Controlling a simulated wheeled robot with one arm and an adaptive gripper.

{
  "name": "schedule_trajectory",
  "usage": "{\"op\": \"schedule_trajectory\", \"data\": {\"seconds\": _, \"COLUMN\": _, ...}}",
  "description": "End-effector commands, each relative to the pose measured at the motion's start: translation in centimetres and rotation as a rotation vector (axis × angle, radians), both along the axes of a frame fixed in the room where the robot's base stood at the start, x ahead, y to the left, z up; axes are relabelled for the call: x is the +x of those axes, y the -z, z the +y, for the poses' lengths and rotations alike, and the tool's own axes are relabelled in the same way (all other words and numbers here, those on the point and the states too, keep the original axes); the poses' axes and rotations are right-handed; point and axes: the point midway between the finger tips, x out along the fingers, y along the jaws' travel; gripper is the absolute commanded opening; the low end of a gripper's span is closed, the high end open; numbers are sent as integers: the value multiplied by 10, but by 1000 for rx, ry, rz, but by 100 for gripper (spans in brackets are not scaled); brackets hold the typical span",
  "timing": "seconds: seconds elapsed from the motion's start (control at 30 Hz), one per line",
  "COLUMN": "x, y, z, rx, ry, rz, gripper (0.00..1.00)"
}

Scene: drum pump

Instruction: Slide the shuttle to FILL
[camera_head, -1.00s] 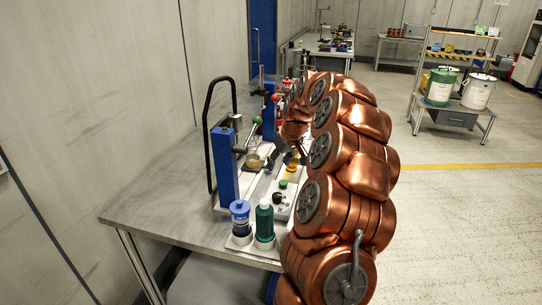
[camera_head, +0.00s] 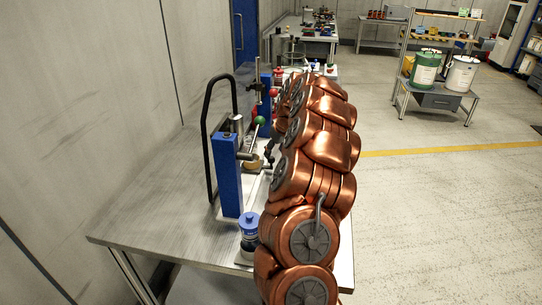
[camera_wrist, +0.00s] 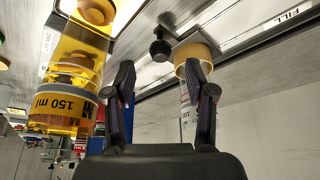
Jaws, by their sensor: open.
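In the wrist view my gripper (camera_wrist: 161,82) is open, its two dark fingers spread with nothing held between them. Beyond the fingertips is a grey plate (camera_wrist: 187,27) with a black round knob (camera_wrist: 160,50), which looks like the shuttle. A clear vessel with a tan rim (camera_wrist: 194,57) sits beside it, partly behind the right finger. The FILL label (camera_wrist: 292,18) is at the upper right on a pale rail. I cannot tell whether a finger touches the vessel. In the head view my own arm hides the gripper and the shuttle.
An amber 150 ml container (camera_wrist: 70,85) stands close to the left finger. In the head view a blue pump post (camera_head: 226,172), a black hoop handle (camera_head: 205,130) and a blue-capped jar (camera_head: 249,232) stand left of my arm. The table's left part (camera_head: 150,205) is clear.

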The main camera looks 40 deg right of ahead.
Motion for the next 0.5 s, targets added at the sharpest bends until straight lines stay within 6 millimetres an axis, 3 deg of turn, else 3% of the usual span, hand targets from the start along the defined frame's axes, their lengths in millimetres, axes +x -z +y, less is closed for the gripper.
{"op": "schedule_trajectory", "data": {"seconds": 0.3, "x": 16, "y": 36, "z": -1, "rx": 2, "ry": -3, "rz": 2, "gripper": 55}}
{"op": "schedule_trajectory", "data": {"seconds": 0.5, "x": 19, "y": 43, "z": -1, "rx": 1, "ry": -4, "rz": 0, "gripper": 55}}
